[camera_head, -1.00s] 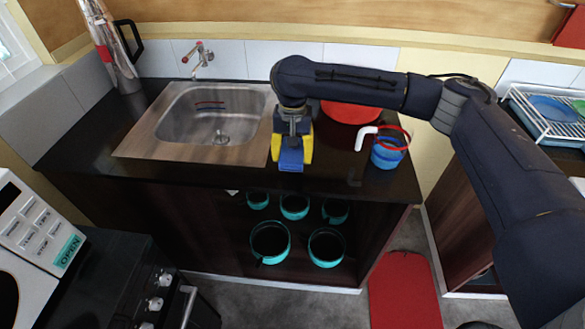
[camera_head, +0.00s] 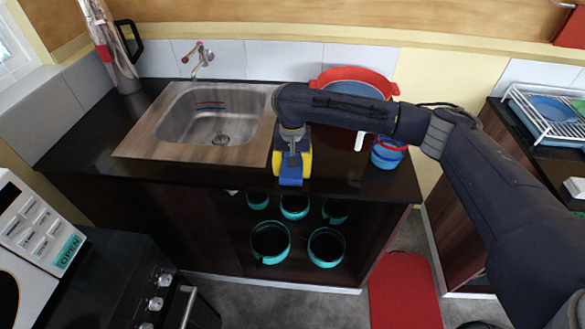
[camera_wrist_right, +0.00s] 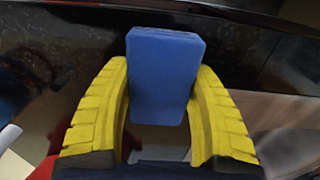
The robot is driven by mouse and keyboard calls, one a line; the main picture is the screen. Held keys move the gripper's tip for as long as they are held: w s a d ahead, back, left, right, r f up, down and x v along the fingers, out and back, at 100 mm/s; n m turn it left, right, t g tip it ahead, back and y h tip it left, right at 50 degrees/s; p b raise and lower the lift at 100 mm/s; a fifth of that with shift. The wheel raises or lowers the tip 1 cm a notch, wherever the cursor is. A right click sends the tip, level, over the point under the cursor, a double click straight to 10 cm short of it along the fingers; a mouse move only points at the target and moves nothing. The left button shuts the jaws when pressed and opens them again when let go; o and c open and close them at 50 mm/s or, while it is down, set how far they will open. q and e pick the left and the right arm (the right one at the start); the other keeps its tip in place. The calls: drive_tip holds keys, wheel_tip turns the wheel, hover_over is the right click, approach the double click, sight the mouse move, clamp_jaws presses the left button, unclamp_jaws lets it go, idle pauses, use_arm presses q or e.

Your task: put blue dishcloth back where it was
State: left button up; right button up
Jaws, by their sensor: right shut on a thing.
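The blue dishcloth (camera_head: 291,178) looks like a flat block. My right gripper (camera_head: 291,166), with yellow fingers, is shut on it near the counter's front edge, right of the sink. In the wrist view the dishcloth (camera_wrist_right: 165,70) is between the two yellow fingers (camera_wrist_right: 163,95) and sticks out past them. I cannot tell whether it touches the dark counter (camera_head: 225,172). My left gripper is not in view.
The sink (camera_head: 215,115) is left of my gripper. A red-rimmed pan (camera_head: 352,78) and a blue cup with red rim (camera_head: 388,155) stand on the counter to the right. Below is an open shelf with several teal-rimmed pots (camera_head: 327,246).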

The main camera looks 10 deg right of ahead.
drive_tip(key=shift+f, duration=0.15)
drive_tip(key=o, duration=1.2)
wheel_tip(320, 180, up, 12)
drive_tip(key=shift+r, duration=0.15)
